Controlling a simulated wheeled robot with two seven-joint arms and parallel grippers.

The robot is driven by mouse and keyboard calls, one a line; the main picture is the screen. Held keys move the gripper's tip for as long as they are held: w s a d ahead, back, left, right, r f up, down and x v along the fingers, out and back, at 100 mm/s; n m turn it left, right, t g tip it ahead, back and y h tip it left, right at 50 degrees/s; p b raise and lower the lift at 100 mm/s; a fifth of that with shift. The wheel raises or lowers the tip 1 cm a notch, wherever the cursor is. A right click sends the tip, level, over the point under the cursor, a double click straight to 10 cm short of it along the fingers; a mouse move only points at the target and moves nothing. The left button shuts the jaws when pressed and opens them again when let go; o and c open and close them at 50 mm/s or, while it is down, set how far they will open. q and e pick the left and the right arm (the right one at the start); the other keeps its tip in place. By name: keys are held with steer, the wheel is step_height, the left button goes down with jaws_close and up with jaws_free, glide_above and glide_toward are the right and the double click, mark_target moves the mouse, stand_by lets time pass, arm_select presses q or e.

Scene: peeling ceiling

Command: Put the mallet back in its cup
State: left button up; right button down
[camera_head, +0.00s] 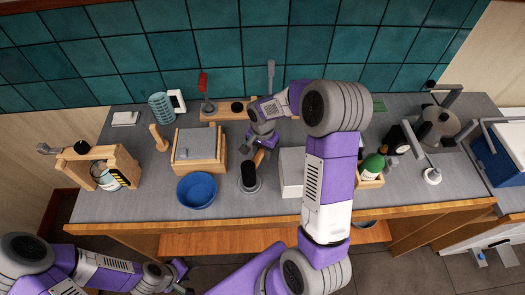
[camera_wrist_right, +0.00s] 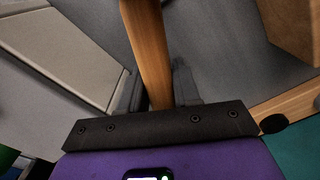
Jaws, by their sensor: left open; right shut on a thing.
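My right gripper (camera_head: 262,144) is over the middle of the bench, shut on a light wooden handle (camera_head: 259,158), which I take to be the mallet's. In the right wrist view the handle (camera_wrist_right: 148,50) runs up from the jaw's edge. A dark upright cylinder (camera_head: 248,176) stands just below and left of the handle in the head view. I cannot tell whether it is the cup or whether the handle touches it. The mallet's head is not clearly visible. My left gripper (camera_head: 181,275) is open and empty, low in front of the bench.
A blue bowl (camera_head: 196,190) and a wooden box with a grey lid (camera_head: 197,145) are left of the cylinder. A white box (camera_head: 291,172) stands close on the right, partly behind my right arm. A wooden rack (camera_head: 226,110) lies behind. Bare bench top shows at front left.

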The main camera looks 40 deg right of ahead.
steer(key=shift+f+b, duration=0.7)
steer(key=shift+f, duration=0.1)
steer(key=c, duration=0.7)
jaws_free()
steer(key=shift+f, duration=0.1)
steer(key=o, duration=0.7)
steer(key=shift+s, duration=0.1)
steer(key=shift+d, duration=0.1)
steer(key=shift+r+p, duration=1.4)
steer(key=shift+r, duration=0.7)
